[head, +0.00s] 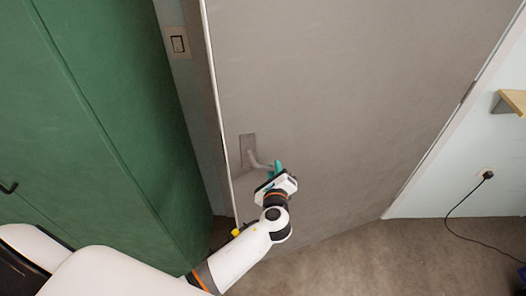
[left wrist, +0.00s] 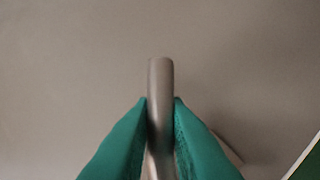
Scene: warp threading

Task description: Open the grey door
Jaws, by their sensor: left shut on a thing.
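The grey door (head: 340,90) fills the middle and right of the head view. A narrow light line runs down its left edge, beside the frame. Its lever handle (head: 256,160) sticks out from a plate near that left edge. My left gripper (head: 275,168) is at the free end of the handle. In the left wrist view the green fingers of my left gripper (left wrist: 160,120) are shut on the handle (left wrist: 160,85), one on each side, with its rounded end showing beyond them. My right gripper is not in view.
A green cabinet (head: 110,120) stands close on the left, beside my left arm. A light switch (head: 178,44) is on the wall strip between cabinet and door. At right are a plug with a black cable (head: 487,175) and a wooden shelf (head: 513,100).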

